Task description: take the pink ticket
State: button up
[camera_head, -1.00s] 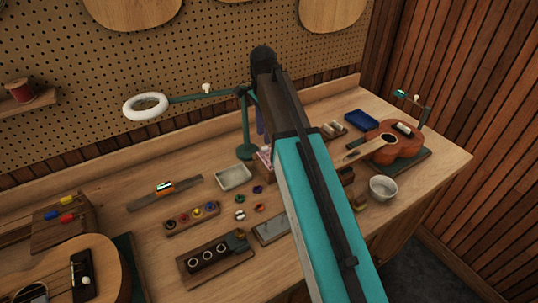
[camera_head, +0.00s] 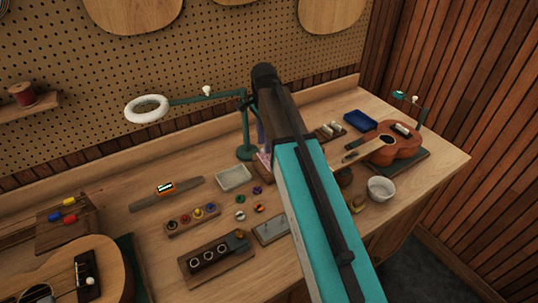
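A small pink piece, likely the pink ticket (camera_head: 264,159), shows just left of my arm, close to the foot of the green lamp. It appears to stand at a small wooden block (camera_head: 262,171), and my arm hides part of that spot. A narrow purple strip shows just above it; I cannot tell what it belongs to. My teal and dark arm reaches over the bench. My gripper is hidden behind the arm, so its fingers and any contact with the ticket do not show.
The green lamp (camera_head: 246,152) with a white ring head (camera_head: 147,108) stands left of my arm. A metal tray (camera_head: 233,178), a peg rack (camera_head: 192,219) and a dark wooden block with holes (camera_head: 216,260) lie left. A white bowl (camera_head: 381,189) and a ukulele (camera_head: 397,146) are right.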

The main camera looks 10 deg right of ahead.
jog(key=shift+f, duration=0.8)
jog(key=shift+c, duration=0.4)
grip_shut()
